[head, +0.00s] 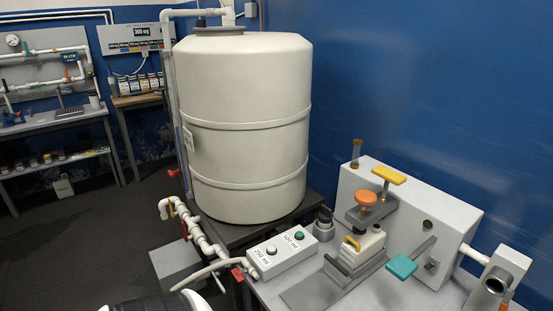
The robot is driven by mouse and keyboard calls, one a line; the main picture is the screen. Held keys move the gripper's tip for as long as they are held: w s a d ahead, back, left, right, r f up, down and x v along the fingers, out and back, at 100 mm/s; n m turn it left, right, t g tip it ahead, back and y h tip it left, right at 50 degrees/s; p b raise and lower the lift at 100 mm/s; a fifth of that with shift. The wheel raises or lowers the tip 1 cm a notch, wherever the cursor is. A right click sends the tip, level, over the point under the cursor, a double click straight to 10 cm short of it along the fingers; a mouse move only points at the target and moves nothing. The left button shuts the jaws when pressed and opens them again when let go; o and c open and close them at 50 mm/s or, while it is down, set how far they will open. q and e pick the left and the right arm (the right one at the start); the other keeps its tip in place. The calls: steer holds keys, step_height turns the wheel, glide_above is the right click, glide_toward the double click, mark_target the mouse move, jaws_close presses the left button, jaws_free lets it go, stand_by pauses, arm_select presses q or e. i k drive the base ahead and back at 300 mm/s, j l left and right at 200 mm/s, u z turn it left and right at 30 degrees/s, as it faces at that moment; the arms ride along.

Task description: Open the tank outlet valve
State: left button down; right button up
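A large cream tank (250,130) stands on a dark stand at the middle of the head view. White piping (205,240) runs along its lower left side. Small handles show on or near this piping: a red one (174,172) at the tank's left, a yellow one (172,205) on the upper pipe bend, and a red one (238,275) by the front hose. No label shows which is the tank outlet valve, and I cannot tell whether any valve is open. Neither of my grippers is in view. A black and white part at the bottom edge is cut off.
A white box with two buttons (283,257) sits right of the piping. A grey bench (375,293) at the right holds a device with orange, yellow and teal handles. Shelves and a bench (50,124) stand at the far left. Dark floor (90,235) is clear left of the tank.

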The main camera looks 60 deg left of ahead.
mark_target(184, 232)
steer(key=j+u, duration=0.1)
steer(key=u, duration=0.75)
steer(key=j+u, duration=0.1)
steer(key=u, duration=0.35)
steer(key=i+u, duration=0.1)
steer(key=u, duration=0.75)
steer(key=i+u, duration=0.1)
steer(key=u, duration=0.35)
